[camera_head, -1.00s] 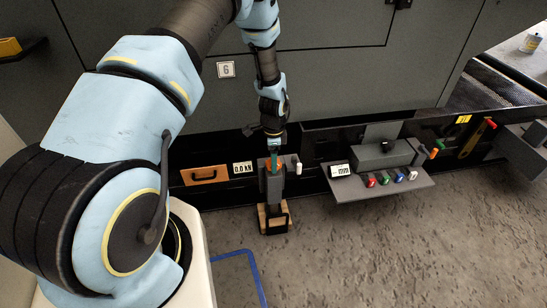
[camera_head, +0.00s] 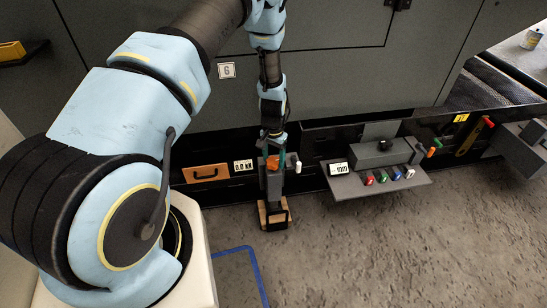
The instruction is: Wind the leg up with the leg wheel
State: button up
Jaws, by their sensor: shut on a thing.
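The grey leg (camera_head: 274,187) stands upright at the foot of the grey enclosure, its foot over a wooden block (camera_head: 264,217) on the floor. Whether the foot bears on the block is too small to tell. An orange part (camera_head: 272,163), apparently of the leg wheel, shows at the top of the leg. My gripper (camera_head: 281,160) reaches down from above and is shut on the wheel there, with its teal fingers covering part of it. A white knob (camera_head: 298,168) sits just right of the fingers. A small display (camera_head: 243,166) left of the leg reads 0.0 kN.
An orange panel with a dark handle (camera_head: 206,173) is left of the display. A grey shelf (camera_head: 405,183) with coloured knobs and a mm display (camera_head: 339,168) juts out at right. Blue tape (camera_head: 250,262) marks the floor. The floor in front of the leg is clear.

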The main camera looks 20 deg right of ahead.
jog(key=n, duration=0.5)
jog(key=shift+n+p, duration=0.3)
jog(key=shift+p, duration=0.1)
jog(key=n, duration=0.4)
jog(key=shift+p, duration=0.35)
jog(key=n, duration=0.5)
jog(key=shift+p, duration=0.35)
jog(key=n+p, duration=0.1)
jog(key=n, duration=0.8)
jog(key=n+p, duration=0.1)
jog(key=n, duration=0.2)
jog(key=shift+n, duration=0.4)
jog(key=n, duration=0.6)
jog(key=shift+p, duration=0.4)
jog(key=shift+n, duration=0.4)
